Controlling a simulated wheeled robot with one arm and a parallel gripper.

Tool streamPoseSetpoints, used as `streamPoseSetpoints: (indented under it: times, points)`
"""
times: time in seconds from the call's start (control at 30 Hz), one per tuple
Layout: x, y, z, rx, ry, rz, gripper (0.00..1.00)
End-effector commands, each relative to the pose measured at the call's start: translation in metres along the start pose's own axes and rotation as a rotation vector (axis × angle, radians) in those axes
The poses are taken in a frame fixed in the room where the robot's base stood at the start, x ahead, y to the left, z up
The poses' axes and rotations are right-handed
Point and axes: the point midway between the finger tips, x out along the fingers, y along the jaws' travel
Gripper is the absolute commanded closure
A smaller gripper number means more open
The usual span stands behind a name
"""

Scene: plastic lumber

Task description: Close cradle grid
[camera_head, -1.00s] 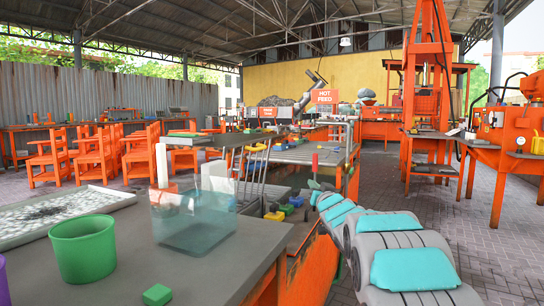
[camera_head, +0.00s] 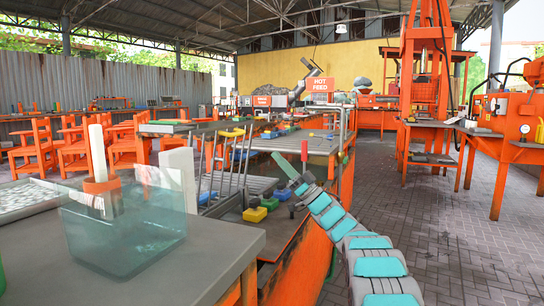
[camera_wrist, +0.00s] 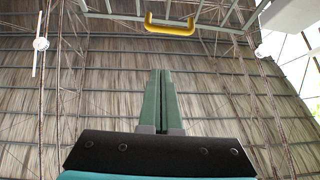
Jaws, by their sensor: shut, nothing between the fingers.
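The cradle grid, a rack of thin metal bars (camera_head: 213,170), stands raised and slightly tilted left of the picture's middle in the head view. A yellow handle (camera_head: 231,133) sits at its top; a yellow handle also shows at the top of the wrist view (camera_wrist: 170,29). My gripper (camera_head: 277,155) is to the right of the grid, its green fingers pointing up and to the left. In the wrist view my fingers (camera_wrist: 160,72) are pressed together, empty, below the yellow handle and apart from it.
Yellow, blue and green blocks (camera_head: 255,214) sit below the grid. A clear box (camera_head: 125,235) stands on the near grey table (camera_head: 215,270). A metal-topped bench (camera_head: 300,145) lies behind. The paved floor (camera_head: 440,230) to the right is open.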

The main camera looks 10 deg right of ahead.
Motion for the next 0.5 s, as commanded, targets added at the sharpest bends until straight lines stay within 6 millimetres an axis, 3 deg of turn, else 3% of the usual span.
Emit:
streamPoseSetpoints:
  times: [0.2,0.5]
  points:
    - [0.039,-0.001,0.000,-0.002,0.001,-0.003,1.00]
    - [0.078,-0.001,-0.001,-0.003,0.002,-0.003,1.00]
